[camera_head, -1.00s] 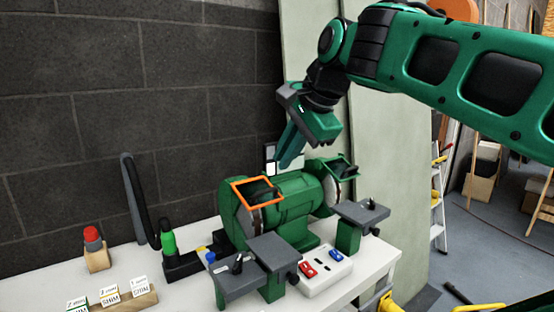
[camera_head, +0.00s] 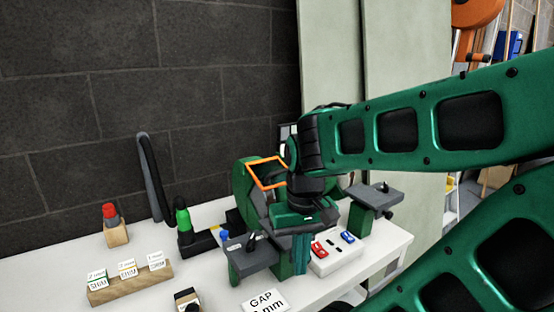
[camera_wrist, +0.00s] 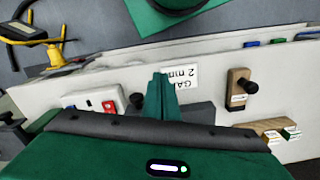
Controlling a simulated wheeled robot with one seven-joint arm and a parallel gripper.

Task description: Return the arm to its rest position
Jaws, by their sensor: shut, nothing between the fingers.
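My green arm reaches in from the right in the head view. My gripper (camera_head: 301,262) points down in front of the green bench grinder (camera_head: 250,178), over the front of the white bench. In the wrist view my gripper (camera_wrist: 161,84) shows its green fingers together, with nothing between them. Behind the fingers lies the white gap card (camera_wrist: 182,78). My arm hides much of the grinder's middle and right side.
A grey tool rest (camera_head: 373,198) sticks out at the right. A yellow stand (camera_wrist: 30,38) is on the floor.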

